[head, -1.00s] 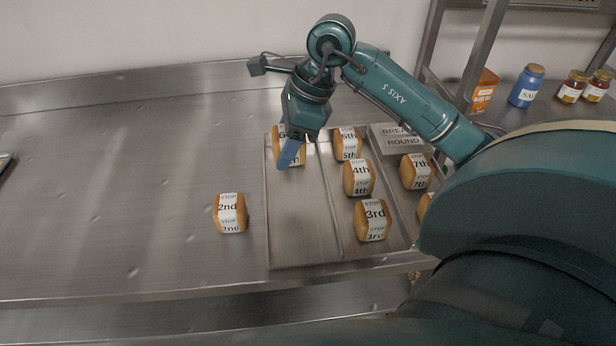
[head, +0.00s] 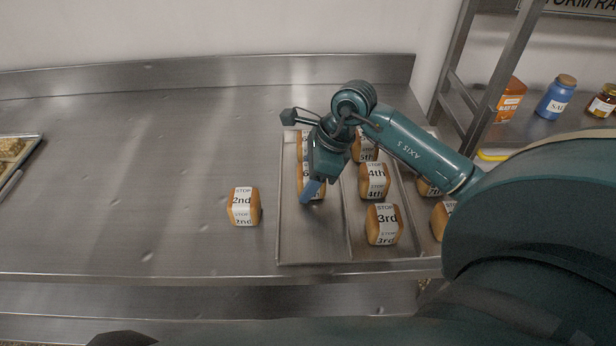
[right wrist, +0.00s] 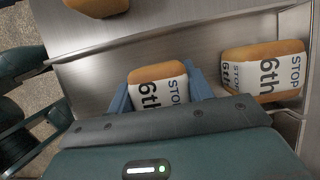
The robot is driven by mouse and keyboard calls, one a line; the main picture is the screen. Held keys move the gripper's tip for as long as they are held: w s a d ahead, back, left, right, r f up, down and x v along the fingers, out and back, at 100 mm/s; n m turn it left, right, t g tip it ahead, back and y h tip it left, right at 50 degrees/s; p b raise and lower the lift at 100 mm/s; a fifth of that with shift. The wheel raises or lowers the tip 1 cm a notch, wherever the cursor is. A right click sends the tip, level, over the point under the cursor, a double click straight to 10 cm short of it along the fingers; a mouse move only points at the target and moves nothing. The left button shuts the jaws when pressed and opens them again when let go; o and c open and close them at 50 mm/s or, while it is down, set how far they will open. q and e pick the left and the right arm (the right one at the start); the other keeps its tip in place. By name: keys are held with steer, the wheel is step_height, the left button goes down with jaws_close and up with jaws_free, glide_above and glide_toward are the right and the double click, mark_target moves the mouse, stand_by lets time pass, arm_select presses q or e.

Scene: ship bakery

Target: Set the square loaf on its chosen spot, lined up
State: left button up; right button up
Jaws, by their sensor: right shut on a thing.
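My right gripper (head: 312,190) is shut on a square-looking loaf (head: 318,194) with a white "STOP 6th" band. In the right wrist view this loaf (right wrist: 158,86) sits between the blue fingers (right wrist: 160,92). It is over the left lane of a steel tray (head: 305,240); I cannot tell whether it touches the tray. Another "6th" loaf (right wrist: 264,72) lies beside it, apart, in the right wrist view; in the head view it is behind the gripper (head: 303,143). A "2nd" loaf (head: 243,206) stands on the counter left of the tray. My left gripper is not in view.

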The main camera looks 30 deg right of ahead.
steer(key=shift+f, duration=0.15)
steer(key=shift+f, duration=0.15)
steer(key=o, duration=1)
steer(key=shift+d+r, duration=0.1)
steer(key=shift+r, duration=0.3)
steer(key=v, duration=1.1)
steer(key=shift+s+r+b, duration=0.15)
steer(key=shift+r+b, duration=0.15)
